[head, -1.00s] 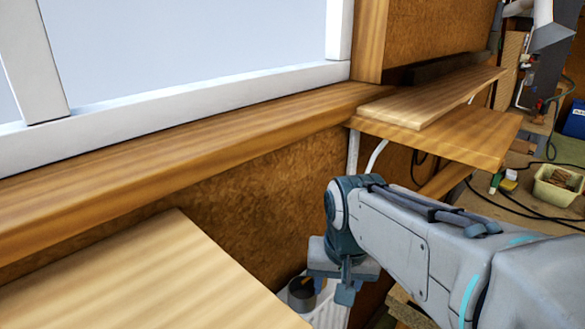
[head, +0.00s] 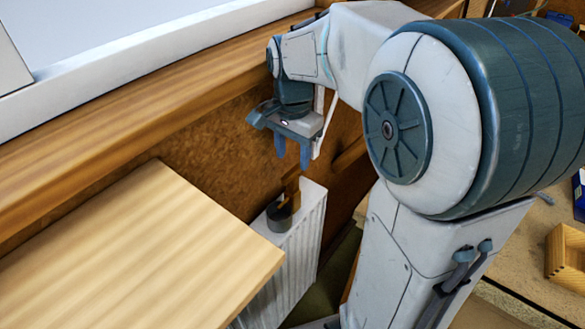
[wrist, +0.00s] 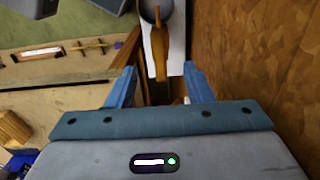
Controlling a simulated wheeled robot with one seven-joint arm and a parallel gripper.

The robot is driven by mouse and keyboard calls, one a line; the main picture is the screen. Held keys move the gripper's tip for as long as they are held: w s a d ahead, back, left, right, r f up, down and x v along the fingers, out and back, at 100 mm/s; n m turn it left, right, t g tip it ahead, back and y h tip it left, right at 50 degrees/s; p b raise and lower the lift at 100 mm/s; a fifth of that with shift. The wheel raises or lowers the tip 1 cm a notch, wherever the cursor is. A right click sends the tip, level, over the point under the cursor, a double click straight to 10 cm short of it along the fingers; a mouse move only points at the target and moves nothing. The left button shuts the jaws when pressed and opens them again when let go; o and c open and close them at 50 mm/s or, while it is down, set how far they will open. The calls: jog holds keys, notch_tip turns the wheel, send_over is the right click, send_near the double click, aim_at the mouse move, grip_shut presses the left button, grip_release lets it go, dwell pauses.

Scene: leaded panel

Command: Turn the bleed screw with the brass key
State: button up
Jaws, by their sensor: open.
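A dark round cup (head: 279,216) stands on top of a white ribbed radiator (head: 308,240), against the wall. A brownish-gold upright piece (head: 291,190) rises from the cup; it looks like the brass key, but I cannot be sure. My gripper (head: 292,161) is open and points down, a little above this piece. In the wrist view, the piece (wrist: 158,45) lies in line with the gap between the two blue fingers (wrist: 159,68), with the cup (wrist: 150,12) at the top edge. I cannot see contact. I cannot make out the bleed screw.
A wooden board (head: 140,250) is left of the radiator, close to the cup. A wooden sill (head: 130,120) runs along the wall above. A wooden box (head: 568,255) is at the far right. The floor right of the radiator is partly hidden by my arm.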

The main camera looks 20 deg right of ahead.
aim_at(293, 170)
notch_tip(293, 170, down, 7)
jog(key=shift+r, duration=0.2)
grip_shut()
